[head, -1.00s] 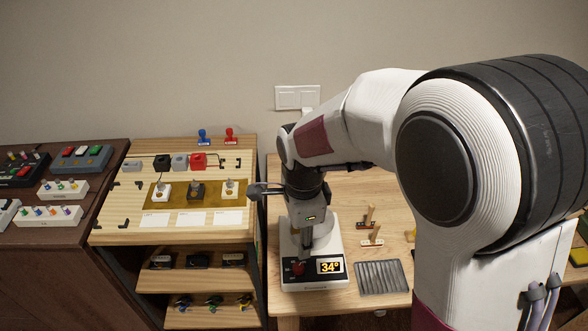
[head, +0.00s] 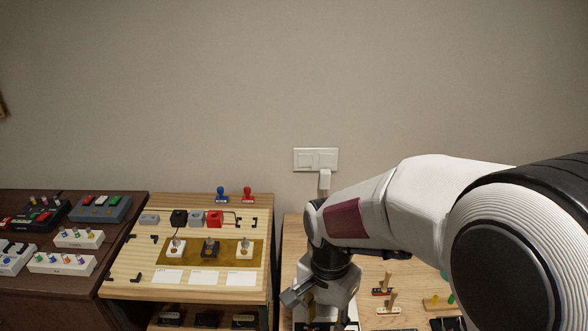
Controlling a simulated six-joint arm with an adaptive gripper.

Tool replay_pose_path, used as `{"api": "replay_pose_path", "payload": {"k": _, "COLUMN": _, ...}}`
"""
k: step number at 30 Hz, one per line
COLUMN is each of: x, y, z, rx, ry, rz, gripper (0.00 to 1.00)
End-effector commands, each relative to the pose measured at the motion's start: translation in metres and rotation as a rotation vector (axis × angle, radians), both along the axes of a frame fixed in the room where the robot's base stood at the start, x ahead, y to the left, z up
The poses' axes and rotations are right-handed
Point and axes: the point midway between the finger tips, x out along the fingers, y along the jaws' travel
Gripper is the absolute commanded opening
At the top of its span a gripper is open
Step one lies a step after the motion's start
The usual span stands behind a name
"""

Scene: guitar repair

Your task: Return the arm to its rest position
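My gripper (head: 325,318) points down in the lower middle of the head view, above the light wooden table (head: 292,247). Its fingertips are at or past the bottom edge of the picture, so I cannot tell whether it is open or holds anything. It is in front of a white device (head: 301,312), of which only small parts show around the gripper. My arm reaches in from the right side.
Left of my gripper is a wooden board (head: 135,262) with small switches, knobs and blank labels. Blue (head: 222,195) and red (head: 247,195) stamps stand at its back edge. A dark cabinet (head: 60,212) with pedals is farther left. Small wooden-handled pieces (head: 389,309) lie right of my gripper.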

Motion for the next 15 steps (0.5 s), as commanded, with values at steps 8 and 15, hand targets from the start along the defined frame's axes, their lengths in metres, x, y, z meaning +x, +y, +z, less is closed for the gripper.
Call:
{"api": "replay_pose_path", "payload": {"k": 8, "x": -0.027, "y": -0.021, "z": 0.029, "rx": 0.005, "ry": -0.034, "rz": 0.276, "gripper": 0.37}}
{"api": "replay_pose_path", "payload": {"k": 15, "x": -0.052, "y": -0.039, "z": 0.054, "rx": 0.001, "ry": -0.082, "rz": 0.475, "gripper": 0.37}}
